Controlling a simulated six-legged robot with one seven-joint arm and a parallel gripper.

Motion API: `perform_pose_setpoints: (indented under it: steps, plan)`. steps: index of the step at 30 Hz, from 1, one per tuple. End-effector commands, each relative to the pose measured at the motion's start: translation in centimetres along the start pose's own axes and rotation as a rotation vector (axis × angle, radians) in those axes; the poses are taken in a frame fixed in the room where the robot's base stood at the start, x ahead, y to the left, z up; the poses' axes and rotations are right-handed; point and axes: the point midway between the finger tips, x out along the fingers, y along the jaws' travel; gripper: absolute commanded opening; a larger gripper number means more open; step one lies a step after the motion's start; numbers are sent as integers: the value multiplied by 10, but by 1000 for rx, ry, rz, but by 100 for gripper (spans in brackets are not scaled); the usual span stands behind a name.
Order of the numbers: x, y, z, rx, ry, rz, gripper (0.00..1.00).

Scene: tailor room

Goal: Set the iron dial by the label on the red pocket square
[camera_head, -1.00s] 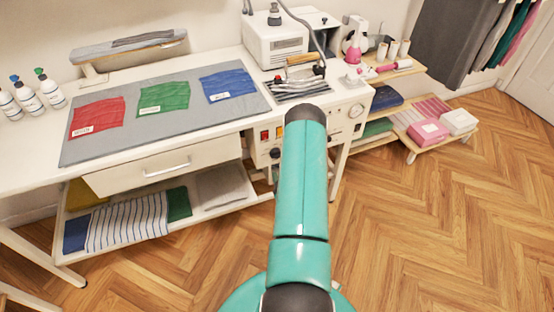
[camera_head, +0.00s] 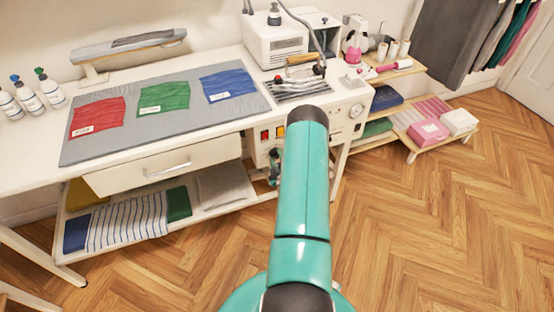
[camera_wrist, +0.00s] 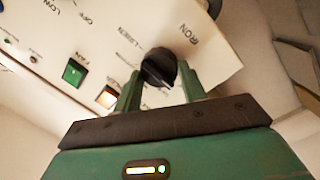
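The iron dial (camera_wrist: 158,67) is a black knob on the white panel, under the printed word IRON in the wrist view. My gripper (camera_wrist: 160,80) is open, with one green finger on each side of the dial. I cannot tell whether the fingers touch it. LINEN is printed near the dial; other marks around it are partly hidden. In the head view my gripper (camera_head: 273,168) shows just left of my arm at the panel and covers the dial. The red pocket square (camera_head: 97,117) lies on the grey mat (camera_head: 120,147); its white label (camera_head: 83,132) is too small to read.
Green (camera_head: 164,98) and blue (camera_head: 228,85) squares lie on the mat. An iron (camera_head: 303,75) rests above the panel.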

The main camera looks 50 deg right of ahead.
Motion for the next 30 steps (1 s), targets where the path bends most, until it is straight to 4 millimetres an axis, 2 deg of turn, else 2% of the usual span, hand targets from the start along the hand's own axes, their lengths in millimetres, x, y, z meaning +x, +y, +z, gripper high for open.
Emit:
perform_pose_setpoints:
  steps: [8, 14, 30]
  plan:
    - [0, 1, 0, 26, -2, -2, 19]
    - [0, 1, 0, 107, -9, -11, 19]
    - [0, 4, 0, 569, -43, -61, 19]
